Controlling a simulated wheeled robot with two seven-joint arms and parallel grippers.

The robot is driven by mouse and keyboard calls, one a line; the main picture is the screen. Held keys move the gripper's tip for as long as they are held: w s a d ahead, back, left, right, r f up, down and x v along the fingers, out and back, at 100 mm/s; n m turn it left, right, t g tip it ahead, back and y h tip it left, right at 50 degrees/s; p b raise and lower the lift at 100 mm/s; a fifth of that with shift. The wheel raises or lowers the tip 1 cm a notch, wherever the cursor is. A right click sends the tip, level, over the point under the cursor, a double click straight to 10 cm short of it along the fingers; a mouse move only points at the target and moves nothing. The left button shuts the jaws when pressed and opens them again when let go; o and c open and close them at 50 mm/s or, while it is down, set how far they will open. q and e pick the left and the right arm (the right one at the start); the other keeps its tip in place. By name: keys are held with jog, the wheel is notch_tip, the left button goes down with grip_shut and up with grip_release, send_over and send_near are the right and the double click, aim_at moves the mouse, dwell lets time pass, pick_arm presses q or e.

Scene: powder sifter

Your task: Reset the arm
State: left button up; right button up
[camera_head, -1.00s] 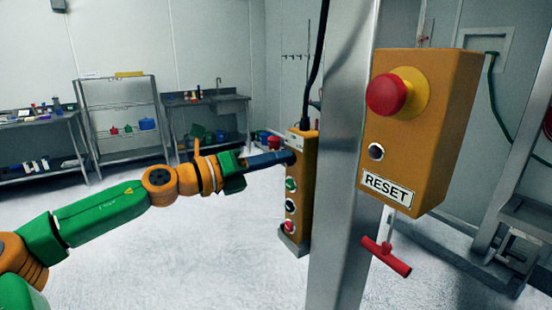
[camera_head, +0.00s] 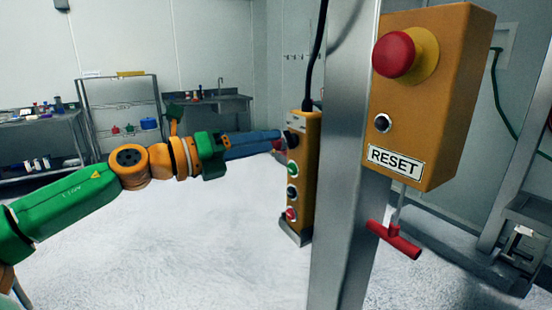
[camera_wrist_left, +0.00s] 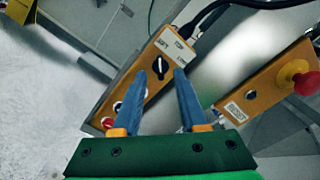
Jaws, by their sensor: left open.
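My left gripper (camera_head: 280,139) reaches in from the left with its blue fingers pointing at the orange control box (camera_head: 303,180). In the head view the fingertips are close to the black knob (camera_head: 291,139) at the top of this box. In the left wrist view the gripper (camera_wrist_left: 169,75) is open. Its fingertips lie on either side of the black selector knob (camera_wrist_left: 160,67) in the picture, with nothing held between them. Whether they touch the knob cannot be told. My right gripper is not in view.
A steel post (camera_head: 345,170) stands right of the control box. A red T-handle (camera_head: 394,240) hangs below. Shelves (camera_head: 120,110) stand behind; the floor is clear.

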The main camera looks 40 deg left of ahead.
pick_arm(q)
jog(key=b+v, duration=0.1)
jog(key=v, duration=0.2)
jog(key=shift+s+a, duration=0.1)
jog(key=shift+s, duration=0.25)
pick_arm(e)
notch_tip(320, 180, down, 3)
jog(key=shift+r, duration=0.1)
pick_arm(q)
jog(key=shift+w, duration=0.1)
